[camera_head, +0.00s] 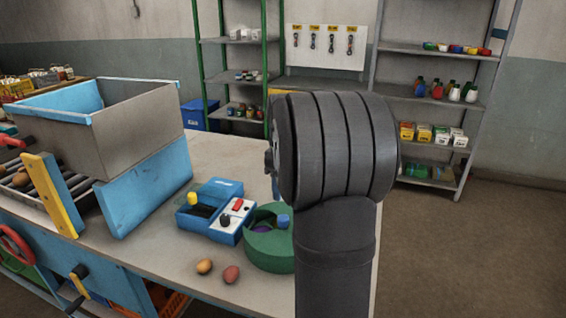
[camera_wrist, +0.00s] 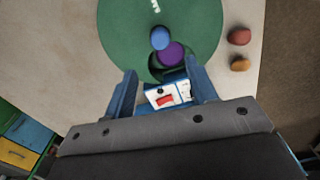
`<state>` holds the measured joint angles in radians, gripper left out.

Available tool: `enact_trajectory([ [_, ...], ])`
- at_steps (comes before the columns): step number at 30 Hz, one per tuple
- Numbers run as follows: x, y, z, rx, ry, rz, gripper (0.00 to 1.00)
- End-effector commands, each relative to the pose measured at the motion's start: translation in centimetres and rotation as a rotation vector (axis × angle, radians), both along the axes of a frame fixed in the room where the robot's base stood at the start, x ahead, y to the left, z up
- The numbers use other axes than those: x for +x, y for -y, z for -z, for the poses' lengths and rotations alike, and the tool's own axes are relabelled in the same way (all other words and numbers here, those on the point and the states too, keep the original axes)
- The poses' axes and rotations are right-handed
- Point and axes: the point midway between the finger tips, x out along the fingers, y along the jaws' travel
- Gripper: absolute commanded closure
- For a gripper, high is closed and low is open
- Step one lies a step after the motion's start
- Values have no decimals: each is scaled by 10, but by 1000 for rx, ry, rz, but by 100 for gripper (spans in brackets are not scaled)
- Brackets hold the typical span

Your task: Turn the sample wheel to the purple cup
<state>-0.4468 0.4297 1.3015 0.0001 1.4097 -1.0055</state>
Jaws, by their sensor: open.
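The sample wheel is a green round disc (camera_wrist: 125,35) on the bench with a blue knob (camera_wrist: 160,38) standing on it. A purple cup (camera_wrist: 171,54) shows in the opening beside the knob. The wheel also shows in the head view (camera_head: 268,252), its right side cut off by my arm, with the blue knob (camera_head: 283,221) and a bit of purple inside. My gripper (camera_wrist: 160,66) is open and empty, its two fingers pointing toward the wheel from the near side, apart from the knob. In the head view my arm hides the fingers.
A blue box with a white panel and red switch (camera_head: 237,207) stands left of the wheel. Two egg-like items, tan (camera_head: 204,266) and reddish (camera_head: 231,274), lie in front. A large grey bin (camera_head: 140,120) stands at left. The bench (camera_head: 165,275) has bare room at the front.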

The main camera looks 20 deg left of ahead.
Motion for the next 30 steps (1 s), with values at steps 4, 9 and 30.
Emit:
enact_trajectory([
  [4, 1, 0, -35, 2, 3, 0, 48],
  [9, 0, 0, -61, 1, 1, 0, 48],
  [30, 0, 0, -72, 0, 0, 0, 48],
])
